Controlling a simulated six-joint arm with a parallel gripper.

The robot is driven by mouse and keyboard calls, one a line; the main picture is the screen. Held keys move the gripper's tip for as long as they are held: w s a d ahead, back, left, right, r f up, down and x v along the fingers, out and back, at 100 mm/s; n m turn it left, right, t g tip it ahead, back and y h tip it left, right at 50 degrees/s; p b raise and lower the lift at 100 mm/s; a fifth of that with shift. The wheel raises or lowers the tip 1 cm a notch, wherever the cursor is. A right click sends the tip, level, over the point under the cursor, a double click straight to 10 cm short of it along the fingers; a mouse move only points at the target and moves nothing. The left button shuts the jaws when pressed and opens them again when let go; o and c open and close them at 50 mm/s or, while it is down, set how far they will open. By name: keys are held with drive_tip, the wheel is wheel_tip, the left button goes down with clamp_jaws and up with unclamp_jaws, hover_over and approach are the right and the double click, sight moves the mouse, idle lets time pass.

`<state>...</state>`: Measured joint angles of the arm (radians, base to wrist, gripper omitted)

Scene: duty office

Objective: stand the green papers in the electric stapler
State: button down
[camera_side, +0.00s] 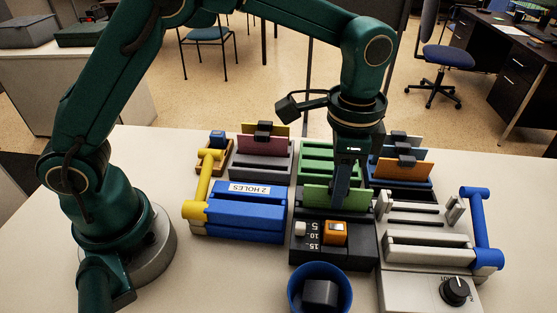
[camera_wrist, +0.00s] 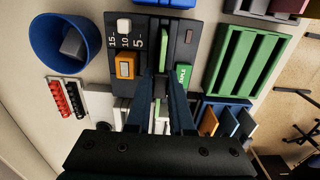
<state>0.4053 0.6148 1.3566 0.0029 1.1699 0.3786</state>
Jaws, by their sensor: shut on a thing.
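The green papers (camera_side: 318,196) stand upright over the electric stapler (camera_side: 302,250), a black box with 5, 10 and 15 marks and an orange part (camera_side: 335,232) on top. My gripper (camera_side: 340,194) is shut on the papers from above. In the wrist view the papers (camera_wrist: 164,45) show as a thin green strip, edge-on, between and beyond the fingertips (camera_wrist: 162,82), lined up along the stapler (camera_wrist: 190,40). Their lower edge meets the stapler top in the side view; I cannot tell how deep it sits in the slot. The fingers hide part of the papers.
A blue punch (camera_side: 245,212) with a yellow handle stands left of the stapler, a grey punch (camera_side: 430,250) with a blue handle right. Behind are a green rack (camera_side: 316,155), grey rack (camera_side: 262,165) and blue rack with orange papers (camera_side: 400,170). A blue cup (camera_side: 320,272) stands in front.

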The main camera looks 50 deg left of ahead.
drive_tip(key=c, duration=0.7)
unclamp_jaws()
drive_tip(key=shift+r, duration=0.1)
drive_tip(key=shift+r, duration=4.4)
